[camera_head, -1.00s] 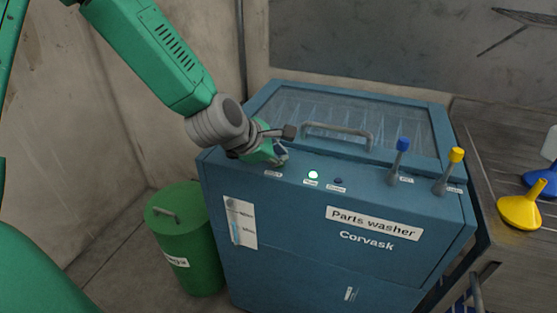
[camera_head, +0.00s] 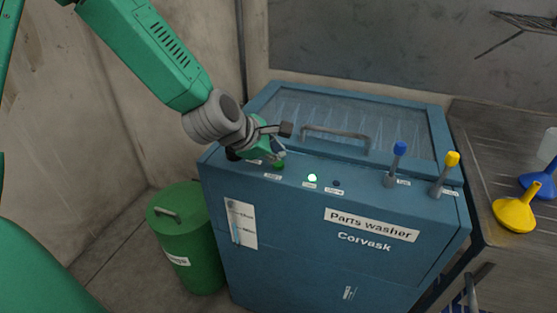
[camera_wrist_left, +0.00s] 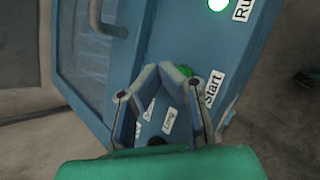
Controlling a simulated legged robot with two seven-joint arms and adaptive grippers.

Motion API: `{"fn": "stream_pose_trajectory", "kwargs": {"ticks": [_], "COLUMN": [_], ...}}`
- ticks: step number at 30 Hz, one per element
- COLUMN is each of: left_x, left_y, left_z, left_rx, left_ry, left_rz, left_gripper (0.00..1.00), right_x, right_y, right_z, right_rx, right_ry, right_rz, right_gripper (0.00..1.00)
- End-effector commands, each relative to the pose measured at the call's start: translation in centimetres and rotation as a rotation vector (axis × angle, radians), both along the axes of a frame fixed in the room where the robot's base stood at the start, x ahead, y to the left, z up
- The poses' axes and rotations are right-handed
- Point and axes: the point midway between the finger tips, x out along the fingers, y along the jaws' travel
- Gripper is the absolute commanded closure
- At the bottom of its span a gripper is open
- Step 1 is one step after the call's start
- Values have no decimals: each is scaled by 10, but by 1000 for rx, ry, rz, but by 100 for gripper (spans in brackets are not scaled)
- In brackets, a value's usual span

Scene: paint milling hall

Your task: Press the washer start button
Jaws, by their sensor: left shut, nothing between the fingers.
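The blue parts washer (camera_head: 300,230) stands ahead with its lid down. Its green start button (camera_head: 279,165) shows on the top panel above a small label. In the left wrist view the start button (camera_wrist_left: 185,70) is partly hidden by a fingertip, beside the "Start" label (camera_wrist_left: 212,88). A round lamp (camera_head: 312,178) to the right of the button glows green; it also shows in the left wrist view (camera_wrist_left: 217,4). My left gripper (camera_head: 280,155) is shut and empty, its tips just above and behind the button, seemingly apart from it. My right gripper is out of view.
A lid handle (camera_head: 338,135) lies close to my left gripper. Blue-topped (camera_head: 399,149) and yellow-topped (camera_head: 452,159) levers stand at the panel's right. A green bin (camera_head: 190,245) stands left of the washer. A yellow funnel (camera_head: 514,214) sits on the right bench.

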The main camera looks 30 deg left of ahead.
Motion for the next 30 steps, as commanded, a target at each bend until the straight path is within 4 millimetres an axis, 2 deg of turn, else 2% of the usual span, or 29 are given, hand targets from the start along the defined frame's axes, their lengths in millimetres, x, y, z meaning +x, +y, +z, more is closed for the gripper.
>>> {"fn": "stream_pose_trajectory", "kwargs": {"ticks": [7, 21, 30], "left_x": [0, 0, 0], "left_y": [0, 0, 0], "left_z": [6, 51, 50], "left_rx": [0, 0, 0], "left_ry": [0, 0, 0], "left_rz": [0, 0, 0], "left_gripper": [100, 100, 100], "right_x": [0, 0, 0], "right_y": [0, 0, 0], "right_z": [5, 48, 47], "right_rx": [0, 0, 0], "right_ry": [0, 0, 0], "right_rz": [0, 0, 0], "right_gripper": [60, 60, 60]}}
